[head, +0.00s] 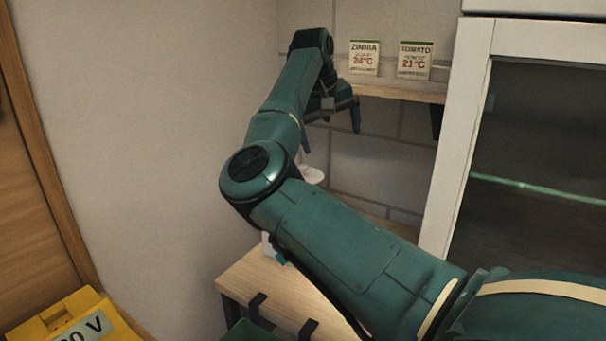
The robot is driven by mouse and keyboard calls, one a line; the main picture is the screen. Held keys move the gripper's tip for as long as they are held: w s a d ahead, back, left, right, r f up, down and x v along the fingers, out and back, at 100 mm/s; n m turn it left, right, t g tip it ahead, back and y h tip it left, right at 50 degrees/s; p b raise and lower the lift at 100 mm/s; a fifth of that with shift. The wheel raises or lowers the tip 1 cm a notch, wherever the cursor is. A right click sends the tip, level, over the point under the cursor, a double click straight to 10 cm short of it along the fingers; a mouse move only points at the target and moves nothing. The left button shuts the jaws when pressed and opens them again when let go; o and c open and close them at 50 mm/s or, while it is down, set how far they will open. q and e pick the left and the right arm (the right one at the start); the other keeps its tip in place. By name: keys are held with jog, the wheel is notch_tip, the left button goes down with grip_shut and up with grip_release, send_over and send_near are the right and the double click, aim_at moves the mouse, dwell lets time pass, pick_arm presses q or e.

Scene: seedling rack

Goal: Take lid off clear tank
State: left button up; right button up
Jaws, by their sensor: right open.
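My right gripper (331,138) is open, with its dark fingers pointing down just in front of the upper shelf's left end. My right arm comes in from the right and covers much of the space below. I cannot make out a clear tank or its lid. A small white rounded piece (312,175) shows below the gripper, partly behind my arm, apart from the fingers; I cannot tell what it belongs to. My left gripper is not in view.
An upper wooden shelf (385,88) holds a ZINNIA 24°C card (364,58) and a TOMATO 21°C card (415,60). A wooden bench (240,281) lies below my arm. A white-framed glass cabinet (455,140) stands right. A yellow case (55,318) is bottom left.

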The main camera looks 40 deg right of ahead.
aim_at(304, 166)
jog(key=w+a+r+m+t+y, duration=0.1)
jog(key=w+a+r+t+y, duration=0.1)
jog(key=w+a+r+y, duration=0.15)
jog(key=shift+h, duration=0.35)
jog(key=x, duration=0.4)
jog(key=p+x, duration=0.1)
jog(key=x, duration=0.3)
jog(key=s+x, duration=0.1)
jog(key=x, duration=0.3)
jog(key=shift+a+f+p, duration=0.3)
jog(key=shift+a+f, duration=0.1)
jog(key=shift+f, duration=0.05)
jog(key=shift+c, duration=0.6)
jog(key=c, duration=0.6)
